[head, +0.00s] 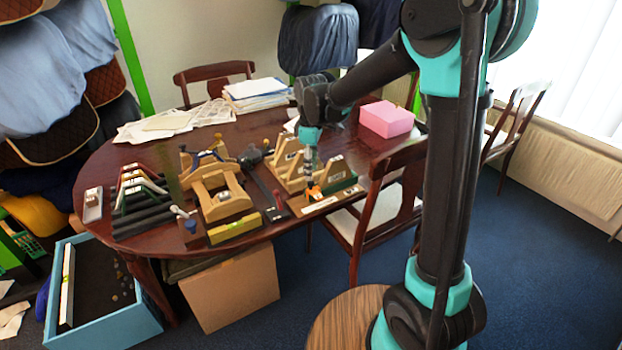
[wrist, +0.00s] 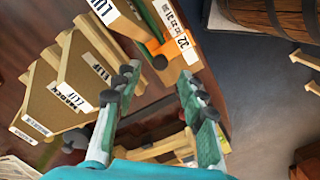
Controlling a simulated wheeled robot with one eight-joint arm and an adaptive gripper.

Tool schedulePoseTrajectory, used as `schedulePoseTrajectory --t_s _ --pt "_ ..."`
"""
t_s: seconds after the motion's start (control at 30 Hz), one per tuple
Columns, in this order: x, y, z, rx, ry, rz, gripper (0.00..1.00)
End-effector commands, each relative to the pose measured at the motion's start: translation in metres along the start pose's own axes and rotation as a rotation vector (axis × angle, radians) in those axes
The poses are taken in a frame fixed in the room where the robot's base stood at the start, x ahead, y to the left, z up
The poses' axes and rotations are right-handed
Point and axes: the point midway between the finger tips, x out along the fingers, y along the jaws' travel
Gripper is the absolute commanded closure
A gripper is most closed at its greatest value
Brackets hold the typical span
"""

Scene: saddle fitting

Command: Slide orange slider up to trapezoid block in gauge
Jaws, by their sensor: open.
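The orange slider (head: 314,192) sits on the gauge (head: 319,206), a low wooden piece with a pale scale strip, near the table's front edge. In the wrist view the slider (wrist: 167,46) is beside the numbered scale of the gauge (wrist: 184,42). A light wooden trapezoid block with a printed label (wrist: 103,12) stands in the gauge left of the slider; a gap between them cannot be judged. My gripper (head: 311,158) is above the slider. In the wrist view its two fingers (wrist: 158,76) are spread and empty, just short of the slider.
More labelled wooden trapezoid blocks (wrist: 70,82) stand close left of my fingers. A wooden fixture (head: 222,193), dark stepped pieces (head: 140,208) and a pink box (head: 386,119) are on the table. A chair (head: 392,190) stands close at the right edge.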

Motion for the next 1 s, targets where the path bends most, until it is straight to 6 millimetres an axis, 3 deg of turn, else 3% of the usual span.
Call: schedulePoseTrajectory --t_s 0.1,0.3,0.67,1.0 --pt "0.020 0.000 0.000 0.000 0.000 0.000 0.59" --pt "0.039 0.000 0.000 0.000 0.000 0.000 0.59" --pt "0.044 0.000 0.000 0.000 0.000 0.000 0.59" --pt "0.044 0.000 0.000 0.000 0.000 0.000 1.00"
